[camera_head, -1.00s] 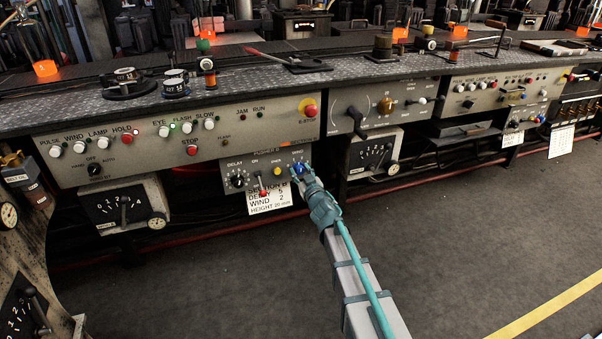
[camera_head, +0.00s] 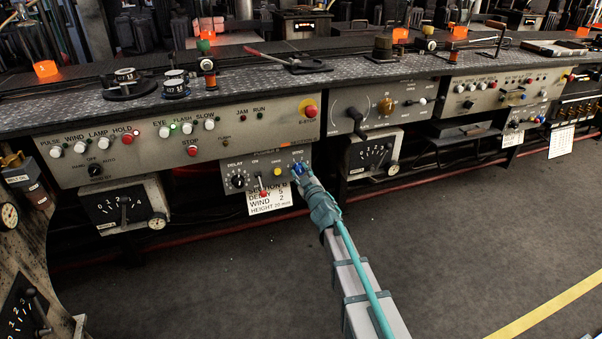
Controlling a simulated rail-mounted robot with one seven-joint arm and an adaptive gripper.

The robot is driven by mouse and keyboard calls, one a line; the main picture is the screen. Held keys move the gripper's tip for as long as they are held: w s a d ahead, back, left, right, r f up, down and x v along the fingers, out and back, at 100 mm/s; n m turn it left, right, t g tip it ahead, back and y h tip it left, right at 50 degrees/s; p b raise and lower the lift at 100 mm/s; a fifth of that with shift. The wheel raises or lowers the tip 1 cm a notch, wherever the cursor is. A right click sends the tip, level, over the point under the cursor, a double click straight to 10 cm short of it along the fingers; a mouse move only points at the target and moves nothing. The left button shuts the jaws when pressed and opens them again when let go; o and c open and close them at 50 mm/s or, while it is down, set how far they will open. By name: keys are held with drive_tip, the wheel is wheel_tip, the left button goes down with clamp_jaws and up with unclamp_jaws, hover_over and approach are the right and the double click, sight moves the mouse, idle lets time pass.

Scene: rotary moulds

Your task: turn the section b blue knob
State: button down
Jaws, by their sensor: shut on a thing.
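The section B panel (camera_head: 232,166) is a grey box under the bench, with a black delay knob, a toggle, a yellow button and a blue knob in a row. The blue knob (camera_head: 297,168) is at the right end, under the word WIND, and is partly hidden by my gripper (camera_head: 302,172). My gripper is at the panel face with its fingers closed around the blue knob. The knob's pointer direction cannot be made out. My arm reaches up to it from the lower right.
A white card (camera_head: 268,200) reading section B, delay 5, wind 2, height in mm hangs below the panel. A red-tipped lever (camera_head: 262,187) stands left of the knob. The floor (camera_head: 480,220) in front is clear.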

drive_tip(key=n+b, duration=0.1)
drive_tip(key=n, duration=0.4)
drive_tip(key=shift+f+n, duration=0.1)
drive_tip(key=shift+n, duration=0.2)
drive_tip(key=n+b, duration=0.1)
drive_tip(key=n, duration=0.3)
drive_tip(key=shift+n, duration=0.4)
drive_tip(key=c, duration=0.8)
unclamp_jaws()
drive_tip(key=shift+s, duration=0.15)
drive_tip(key=v, duration=1.1)
drive_tip(key=shift+s+d, duration=0.2)
drive_tip(key=shift+s, duration=0.15)
